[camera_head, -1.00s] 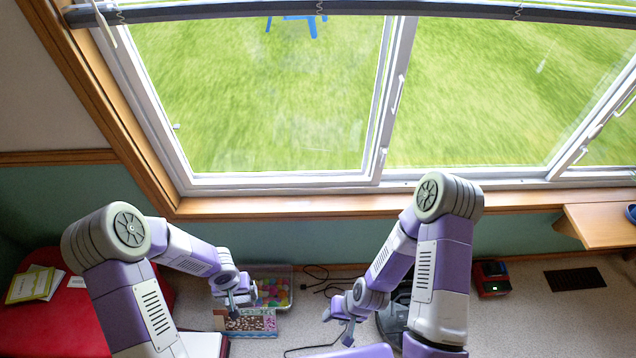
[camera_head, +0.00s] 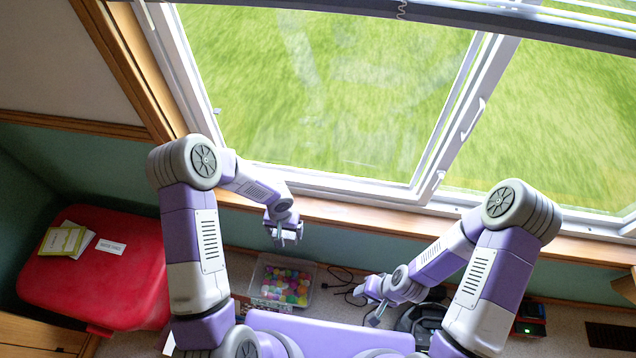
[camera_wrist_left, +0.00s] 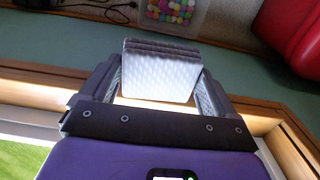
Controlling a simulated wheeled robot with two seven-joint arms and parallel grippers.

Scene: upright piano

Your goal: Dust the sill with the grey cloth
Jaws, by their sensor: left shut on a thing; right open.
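My left gripper (camera_head: 285,238) is at the wooden sill (camera_head: 370,217), at its front edge toward the left end of the window. In the left wrist view it is shut on the folded cloth (camera_wrist_left: 160,75), which looks pale grey with a dimpled texture and layered folds. The cloth sits between the two fingers, with part of the sill (camera_wrist_left: 255,113) behind. I cannot tell whether the cloth touches the sill. My right gripper (camera_head: 374,308) is open and empty, low in front of the wall.
A tub of coloured balls (camera_head: 283,282) stands on the floor below the sill. A red box (camera_head: 100,270) with papers on it is at the left. Black cables (camera_head: 345,285) lie on the floor. The window (camera_head: 330,100) rises behind the sill, whose visible top looks clear.

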